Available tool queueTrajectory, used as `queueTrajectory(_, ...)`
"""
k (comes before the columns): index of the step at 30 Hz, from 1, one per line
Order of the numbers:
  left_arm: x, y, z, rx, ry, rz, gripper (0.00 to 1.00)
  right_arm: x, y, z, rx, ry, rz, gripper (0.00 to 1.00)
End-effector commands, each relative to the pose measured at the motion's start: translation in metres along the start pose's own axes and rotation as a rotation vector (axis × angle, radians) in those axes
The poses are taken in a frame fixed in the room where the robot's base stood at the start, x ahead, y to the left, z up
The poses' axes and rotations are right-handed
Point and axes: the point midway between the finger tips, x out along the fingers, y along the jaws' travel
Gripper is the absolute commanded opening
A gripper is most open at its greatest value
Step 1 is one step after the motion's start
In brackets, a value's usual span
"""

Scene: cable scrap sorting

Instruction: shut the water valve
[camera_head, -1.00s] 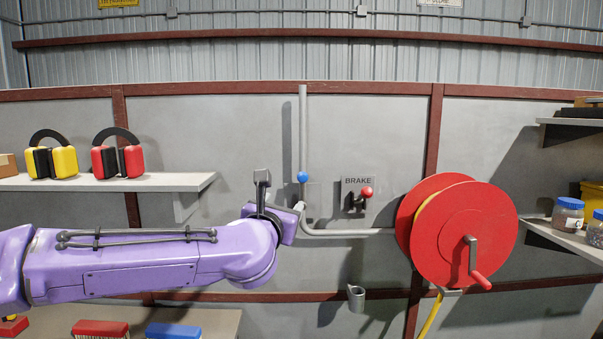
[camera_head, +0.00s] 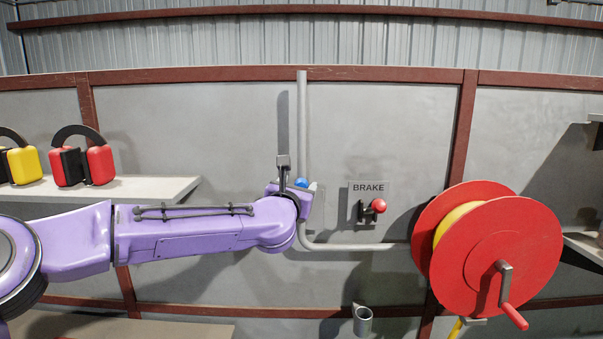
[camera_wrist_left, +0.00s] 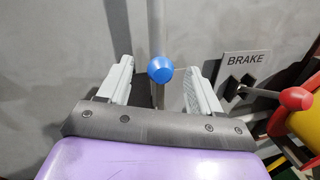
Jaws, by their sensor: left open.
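The water valve shows as a blue knob (camera_head: 302,183) on a grey vertical pipe (camera_head: 303,120) against the wall. In the left wrist view the blue knob (camera_wrist_left: 160,69) sits between the two pale fingers, with gaps on both sides. My left gripper (camera_head: 306,190) reaches in from the left at the pipe; in the left wrist view the gripper (camera_wrist_left: 166,70) is open with nothing clamped. Part of the knob is hidden behind the gripper in the head view. I cannot tell how deep the knob is between the fingers. My right gripper is not in view.
A BRAKE plate (camera_head: 356,193) with a red-knobbed lever (camera_head: 378,206) is just right of the valve. A shelf (camera_head: 150,190) with ear defenders (camera_head: 84,163) is at left. A metal cup holder (camera_head: 362,322) is below.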

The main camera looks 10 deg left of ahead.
Motion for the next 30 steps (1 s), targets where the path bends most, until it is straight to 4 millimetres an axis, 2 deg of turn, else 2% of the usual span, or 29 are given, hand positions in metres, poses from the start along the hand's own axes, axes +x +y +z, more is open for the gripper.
queueTrajectory(1, 0.01, 0.0, 0.003, 0.003, 0.004, 0.0, 0.64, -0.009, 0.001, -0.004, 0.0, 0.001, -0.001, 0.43)
queueTrajectory(6, 0.031, -0.002, 0.0, 0.0, 0.003, -0.002, 0.64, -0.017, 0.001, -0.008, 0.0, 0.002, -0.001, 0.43)
queueTrajectory(15, 0.035, -0.004, -0.001, 0.001, 0.0, -0.005, 0.64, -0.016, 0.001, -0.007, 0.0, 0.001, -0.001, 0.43)
queueTrajectory(21, 0.035, -0.004, -0.001, 0.0, 0.001, -0.004, 0.0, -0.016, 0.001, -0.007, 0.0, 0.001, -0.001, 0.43)
queueTrajectory(30, 0.034, 0.005, -0.002, 0.021, 0.008, 0.009, 0.0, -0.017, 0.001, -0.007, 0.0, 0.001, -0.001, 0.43)
